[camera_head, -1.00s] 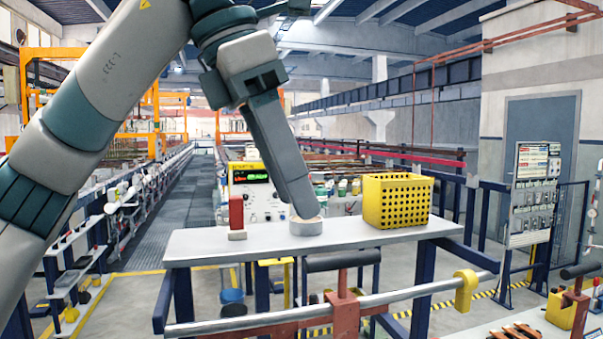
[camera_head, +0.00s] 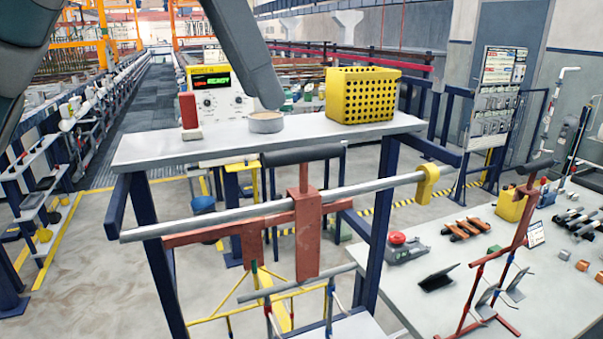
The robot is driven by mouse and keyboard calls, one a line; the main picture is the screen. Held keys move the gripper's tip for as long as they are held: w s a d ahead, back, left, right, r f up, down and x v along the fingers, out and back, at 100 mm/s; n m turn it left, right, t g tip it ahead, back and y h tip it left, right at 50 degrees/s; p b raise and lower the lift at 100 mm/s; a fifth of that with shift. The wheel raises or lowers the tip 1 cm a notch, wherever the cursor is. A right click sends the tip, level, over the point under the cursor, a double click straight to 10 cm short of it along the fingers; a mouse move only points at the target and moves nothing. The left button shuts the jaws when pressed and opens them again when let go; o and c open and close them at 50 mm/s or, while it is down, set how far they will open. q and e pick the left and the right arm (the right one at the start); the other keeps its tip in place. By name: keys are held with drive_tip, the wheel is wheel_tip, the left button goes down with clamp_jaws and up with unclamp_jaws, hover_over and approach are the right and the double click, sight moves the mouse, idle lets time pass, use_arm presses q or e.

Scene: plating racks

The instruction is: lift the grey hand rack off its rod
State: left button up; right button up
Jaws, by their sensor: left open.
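A hand rack (camera_head: 306,235) hangs on a silver rod (camera_head: 375,193). Its hooked body is red-brown, and only its grip bar (camera_head: 303,154), above the rod, is dark grey. A grey crossbar and thin prongs hang at its lower end. The rod crosses in front of the grey shelf and has a yellow end stop (camera_head: 428,185) on its right. My left gripper (camera_head: 267,104) points down over the shelf, behind and above the grip bar in the picture, apart from the rack. It is open, seen side-on. My right gripper is out of view.
On the shelf (camera_head: 210,150) are a red block (camera_head: 188,112), a round pale container (camera_head: 266,122) and a yellow perforated basket (camera_head: 362,95). A workbench (camera_head: 420,255) at right holds a second red-brown rack (camera_head: 510,235) and small tools. Dark blue posts support the shelf.

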sight(308, 191)
use_arm(q)
drive_tip(key=p+x, duration=0.5)
drive_tip(key=x, duration=1.1)
drive_tip(key=shift+d+f, duration=0.1)
drive_tip(key=shift+f, duration=0.15)
drive_tip(key=c, duration=1.2)
drive_tip(key=o, duration=0.6)
drive_tip(key=shift+r, duration=0.1)
clamp_jaws()
drive_tip(key=shift+r+p, duration=0.45)
drive_tip(key=shift+r, duration=1.45)
